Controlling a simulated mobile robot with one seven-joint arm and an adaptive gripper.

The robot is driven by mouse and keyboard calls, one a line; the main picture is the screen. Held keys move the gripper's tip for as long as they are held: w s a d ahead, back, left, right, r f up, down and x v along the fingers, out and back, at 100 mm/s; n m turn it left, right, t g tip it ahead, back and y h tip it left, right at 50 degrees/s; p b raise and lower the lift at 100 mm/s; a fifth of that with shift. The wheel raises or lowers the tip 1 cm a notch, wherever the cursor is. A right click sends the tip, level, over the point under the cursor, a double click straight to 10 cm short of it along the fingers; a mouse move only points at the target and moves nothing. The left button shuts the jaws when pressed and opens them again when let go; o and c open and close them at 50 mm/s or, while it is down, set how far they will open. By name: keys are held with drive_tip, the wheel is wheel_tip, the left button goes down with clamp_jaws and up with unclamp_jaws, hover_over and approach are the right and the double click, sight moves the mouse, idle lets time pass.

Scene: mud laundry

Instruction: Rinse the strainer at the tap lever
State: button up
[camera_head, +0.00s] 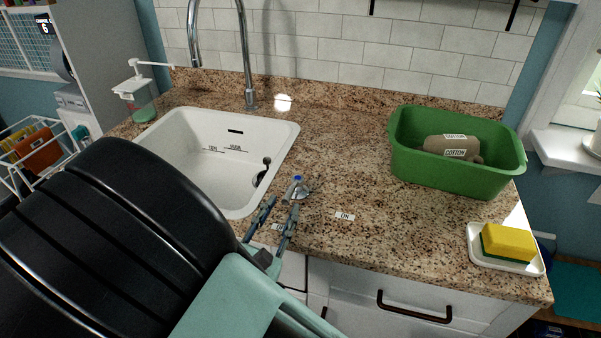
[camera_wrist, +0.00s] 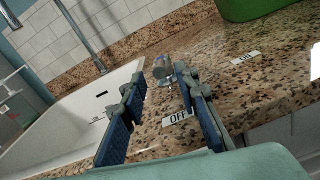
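The tap lever (camera_head: 297,188) is a small metal fitting with a blue cap on the counter, right of the sink's near corner. My gripper (camera_head: 281,204) is open just in front of it. In the wrist view the lever (camera_wrist: 161,72) shows between and just beyond the two fingertips (camera_wrist: 159,76); I cannot tell whether they touch it. A small dark object with a rounded knob (camera_head: 263,172) is at the right inside wall of the sink; it may be the strainer, but I cannot tell. The tap spout (camera_head: 247,60) rises behind the white sink (camera_head: 285,127).
An OFF label (camera_wrist: 178,117) lies near the fingers and an ON label (camera_head: 344,216) to the right. A green tub (camera_head: 450,175) holding a brown bundle (camera_head: 450,146) and a yellow sponge (camera_head: 508,243) on a white dish are right. The counter between is clear. My arm hides the lower left.

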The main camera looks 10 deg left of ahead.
sight(292, 189)
drive_tip(key=w, duration=0.5)
drive_tip(key=shift+w+d, duration=0.25)
drive_tip(key=shift+w, duration=0.1)
clamp_jaws()
